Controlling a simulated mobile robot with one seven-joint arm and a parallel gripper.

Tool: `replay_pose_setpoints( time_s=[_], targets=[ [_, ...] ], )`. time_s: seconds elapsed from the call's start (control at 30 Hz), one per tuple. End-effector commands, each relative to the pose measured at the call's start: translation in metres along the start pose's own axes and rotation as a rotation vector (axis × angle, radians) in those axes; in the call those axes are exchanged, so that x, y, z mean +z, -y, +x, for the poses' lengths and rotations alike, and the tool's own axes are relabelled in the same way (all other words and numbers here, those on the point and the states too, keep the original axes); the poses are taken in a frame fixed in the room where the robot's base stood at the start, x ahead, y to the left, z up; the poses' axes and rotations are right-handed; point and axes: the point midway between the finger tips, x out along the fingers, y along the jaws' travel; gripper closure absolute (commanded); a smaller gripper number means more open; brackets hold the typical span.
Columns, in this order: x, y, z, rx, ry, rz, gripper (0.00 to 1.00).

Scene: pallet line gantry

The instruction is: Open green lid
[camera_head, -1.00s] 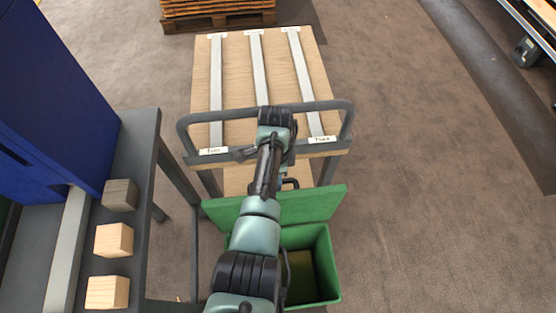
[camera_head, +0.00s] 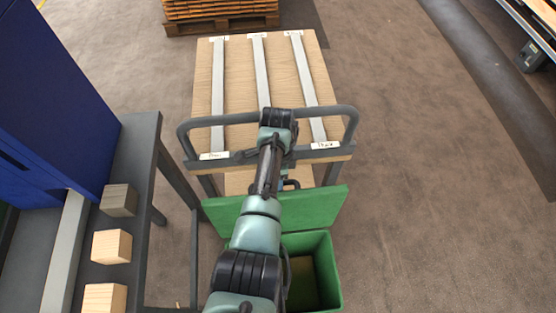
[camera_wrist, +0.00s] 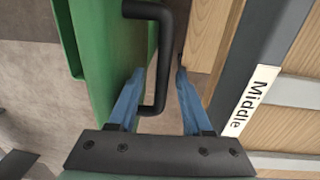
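The green lid (camera_head: 318,207) stands raised at the far side of the green bin (camera_head: 334,271), whose open inside shows in the head view. The lid also fills the upper left of the wrist view (camera_wrist: 111,65). Its black handle (camera_wrist: 160,60) sticks out from the lid's face. My gripper (camera_wrist: 160,78) is open, with its two blue fingers apart on either side of the handle's bar. The left finger is close to the bar and the right finger has a gap to it. In the head view my arm hides part of the lid and bin.
A wooden-topped cart (camera_head: 283,75) with grey strips and a dark rail (camera_head: 205,121) stands just beyond the lid. A dark bench (camera_head: 136,158) with wooden blocks (camera_head: 111,247) is at left. A wooden pallet (camera_head: 221,22) lies behind.

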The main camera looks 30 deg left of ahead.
Motion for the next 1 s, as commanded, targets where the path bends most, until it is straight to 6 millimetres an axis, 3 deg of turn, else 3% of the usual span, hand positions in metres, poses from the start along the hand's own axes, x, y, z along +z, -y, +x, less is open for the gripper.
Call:
replay_pose_setpoints(
  time_s=[0.27, 0.8, 1.0],
  targets=[
    [-0.001, 0.002, -0.008, -0.006, -0.002, 0.001, 0.50],
    [0.000, 0.001, -0.111, -0.006, -0.002, 0.001, 0.50],
    [0.000, 0.000, -0.129, -0.003, -0.001, 0.000, 0.50]
  ],
)
